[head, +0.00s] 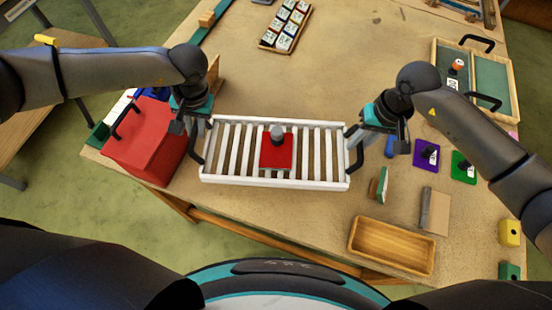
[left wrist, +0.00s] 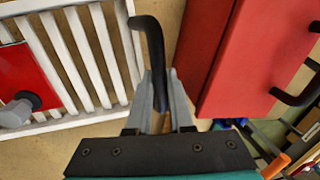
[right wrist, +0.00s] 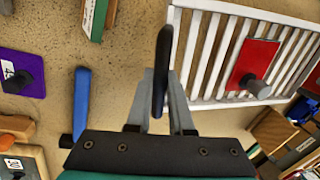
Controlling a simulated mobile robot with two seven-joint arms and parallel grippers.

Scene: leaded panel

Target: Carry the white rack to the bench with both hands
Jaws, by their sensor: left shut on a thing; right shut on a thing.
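The white slatted rack (head: 228,178) is over the bench (head: 300,85) in the head view; whether it touches the top I cannot tell. A red square plate with a grey knob (head: 276,152) sits on its middle. My left gripper (head: 190,122) is shut on the rack's left black handle, which shows in the left wrist view (left wrist: 148,40). My right gripper (head: 378,132) is shut on the right black handle, which shows in the right wrist view (right wrist: 163,55). The rack also shows in the left wrist view (left wrist: 127,50) and the right wrist view (right wrist: 180,50).
A red box (head: 150,140) stands close left of the rack. A wooden tray (head: 392,247) lies at the front right. Purple (head: 426,154) and green (head: 463,168) knobbed plates lie to the right. A tray of tiles (head: 286,25) is at the back. The bench behind the rack is clear.

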